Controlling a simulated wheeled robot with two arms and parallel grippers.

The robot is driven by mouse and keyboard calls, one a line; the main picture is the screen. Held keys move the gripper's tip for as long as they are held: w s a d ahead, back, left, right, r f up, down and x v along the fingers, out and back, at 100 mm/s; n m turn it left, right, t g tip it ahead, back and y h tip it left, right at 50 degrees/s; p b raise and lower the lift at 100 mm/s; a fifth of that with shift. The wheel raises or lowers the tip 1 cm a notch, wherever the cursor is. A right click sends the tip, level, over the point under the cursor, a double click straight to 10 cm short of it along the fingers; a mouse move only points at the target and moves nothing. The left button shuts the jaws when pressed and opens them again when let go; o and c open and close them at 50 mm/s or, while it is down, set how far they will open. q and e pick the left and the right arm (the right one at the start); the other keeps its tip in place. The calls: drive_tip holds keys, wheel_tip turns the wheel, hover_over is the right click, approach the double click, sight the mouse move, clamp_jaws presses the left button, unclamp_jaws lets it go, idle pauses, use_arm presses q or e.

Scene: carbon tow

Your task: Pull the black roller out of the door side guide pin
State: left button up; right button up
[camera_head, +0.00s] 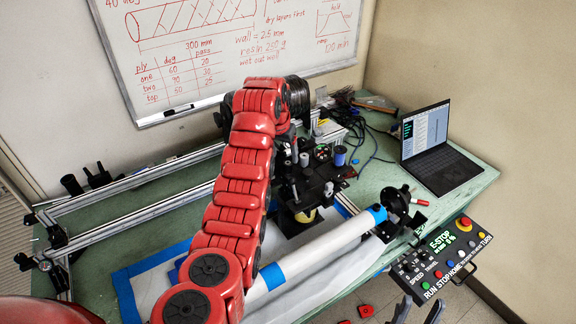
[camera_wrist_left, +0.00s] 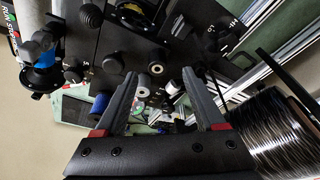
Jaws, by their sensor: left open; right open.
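The dark winding carriage (camera_head: 310,185) stands on the table, partly hidden by my red left arm; several pins and rollers stick out of it. In the left wrist view its black plate (camera_wrist_left: 125,45) carries a black roller with a pale centre (camera_wrist_left: 157,68) and a dark round knob (camera_wrist_left: 113,64). I cannot tell which pin is the door side one. My left gripper (camera_wrist_left: 158,76) is open and empty, its fingertips pointing at the plate around the pale-centred roller's line of sight. My right gripper (camera_head: 418,314) is open at the bottom edge, away from the carriage.
A black tow spool (camera_wrist_left: 277,130) sits close beside my left gripper. A white tube with blue tape (camera_head: 320,246) lies in front of the carriage. A laptop (camera_head: 440,150) stands at the right, and an E-stop control box (camera_head: 440,255) below it. Cables lie behind the carriage.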

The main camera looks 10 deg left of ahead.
sight(288, 164)
use_arm(q)
drive_tip(key=shift+w+f, duration=0.15)
drive_tip(key=shift+f, duration=0.1)
drive_tip(key=shift+w+f+p, duration=0.1)
drive_tip(key=shift+f+p, duration=0.05)
drive_tip(key=shift+p, duration=0.25)
drive_tip(key=p+x, duration=0.2)
drive_tip(key=x, duration=0.1)
drive_tip(key=shift+w+d+f+p, duration=0.15)
drive_tip(key=shift+d+f+p, duration=0.15)
drive_tip(key=shift+p, duration=0.1)
drive_tip(key=shift+w+f, duration=0.15)
drive_tip(key=shift+f, duration=0.4)
clamp_jaws()
